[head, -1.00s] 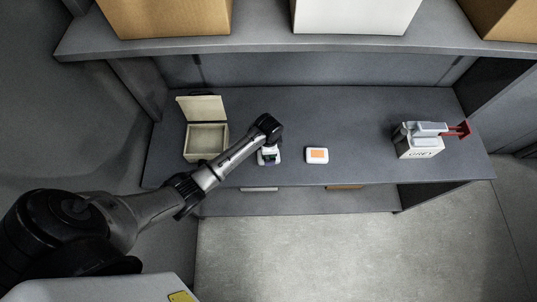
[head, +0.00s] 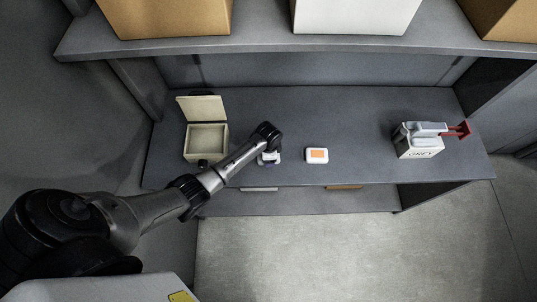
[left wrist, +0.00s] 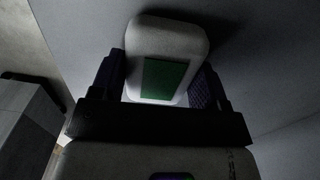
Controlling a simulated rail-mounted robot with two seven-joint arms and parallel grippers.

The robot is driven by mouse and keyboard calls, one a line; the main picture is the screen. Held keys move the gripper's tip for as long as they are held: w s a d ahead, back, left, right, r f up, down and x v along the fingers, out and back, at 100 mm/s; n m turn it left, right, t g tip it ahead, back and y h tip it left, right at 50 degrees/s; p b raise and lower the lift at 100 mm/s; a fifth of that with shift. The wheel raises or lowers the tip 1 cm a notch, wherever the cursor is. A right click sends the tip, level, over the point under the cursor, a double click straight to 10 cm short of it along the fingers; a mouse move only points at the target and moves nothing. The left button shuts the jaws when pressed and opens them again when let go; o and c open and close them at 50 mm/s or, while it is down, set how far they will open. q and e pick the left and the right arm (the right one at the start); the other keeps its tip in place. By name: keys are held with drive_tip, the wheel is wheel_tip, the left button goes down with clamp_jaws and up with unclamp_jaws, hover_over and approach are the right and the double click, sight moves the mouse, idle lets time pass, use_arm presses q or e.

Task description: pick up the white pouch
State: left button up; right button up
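A white pouch with a green label (left wrist: 165,60) lies between the two fingers of my left gripper (left wrist: 158,88) in the left wrist view. The fingers stand apart on either side of it, with narrow gaps showing, so the gripper looks open around it. In the head view my left gripper (head: 268,159) is low over the shelf and mostly covers this pouch. A second white pouch-like item with an orange label (head: 317,155) lies flat to its right, clear of the gripper. My right gripper is out of view.
An open cream box with a raised lid (head: 201,157) stands left of the gripper. A white box marked GREY (head: 420,148), with grey and red items on top, stands at the right. An upper shelf (head: 270,44) with large boxes overhangs the back. The shelf between is clear.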

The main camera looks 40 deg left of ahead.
use_arm(q)
drive_tip(key=c, duration=0.4)
drive_tip(key=shift+c, duration=0.2)
